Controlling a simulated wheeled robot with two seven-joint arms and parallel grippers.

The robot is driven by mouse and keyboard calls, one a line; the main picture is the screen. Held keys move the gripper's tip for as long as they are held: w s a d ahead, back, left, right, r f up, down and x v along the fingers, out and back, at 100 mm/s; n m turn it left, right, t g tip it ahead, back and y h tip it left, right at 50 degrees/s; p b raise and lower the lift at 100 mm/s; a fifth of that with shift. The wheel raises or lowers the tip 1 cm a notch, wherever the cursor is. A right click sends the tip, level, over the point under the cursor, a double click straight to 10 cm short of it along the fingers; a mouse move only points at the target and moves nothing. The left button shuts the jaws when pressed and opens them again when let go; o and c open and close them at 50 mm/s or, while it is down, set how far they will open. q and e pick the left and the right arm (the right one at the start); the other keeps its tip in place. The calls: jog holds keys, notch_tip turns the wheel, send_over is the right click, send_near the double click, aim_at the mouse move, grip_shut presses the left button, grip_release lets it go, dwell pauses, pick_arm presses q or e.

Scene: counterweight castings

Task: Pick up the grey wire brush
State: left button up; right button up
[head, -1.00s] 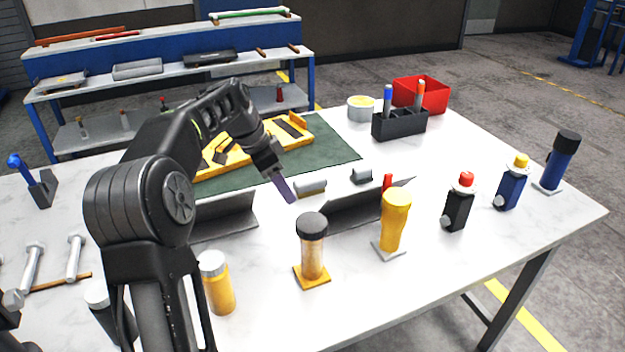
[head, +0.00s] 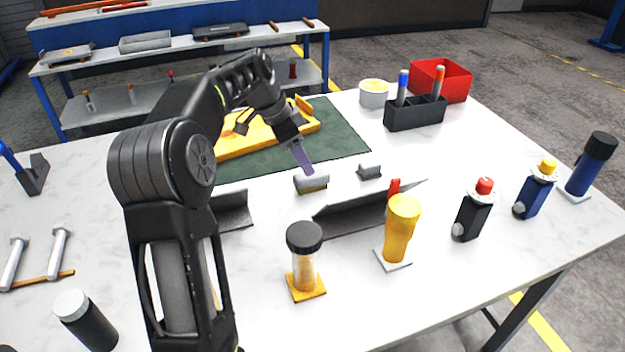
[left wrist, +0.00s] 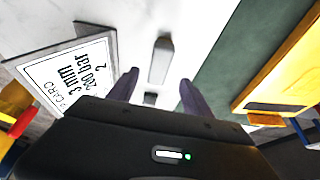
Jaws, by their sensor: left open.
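Two small grey blocks that look like brushes lie on the white table. The left one (head: 311,183) has a tan underside; the right one (head: 369,171) is smaller and grey. I cannot tell for sure which is the grey wire brush. My left gripper (head: 304,163) is open and empty, with purple fingers pointing down just behind and above the left block. In the left wrist view, the longer grey block (left wrist: 161,60) shows beyond the gap between the fingers (left wrist: 156,90); a smaller grey piece (left wrist: 150,98) shows low between them. My right gripper is not in view.
A grey angled plate (head: 350,215) with a printed card (left wrist: 72,77) stands in front. Bottles stand near it, including a yellow one (head: 400,230) and a black-capped one (head: 304,262). Behind are a green mat (head: 345,140), a yellow tray (head: 245,147) and a black caddy (head: 415,115).

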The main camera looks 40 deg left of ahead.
aim_at(312, 181)
pick_arm(q)
jog(key=shift+x, duration=0.85)
jog(key=x, duration=0.5)
jog(key=shift+d+p, duration=0.1)
jog(key=shift+p, duration=0.2)
jog(key=shift+f+b, duration=0.3)
jog(key=shift+c, duration=0.2)
grip_shut()
dwell(0.7)
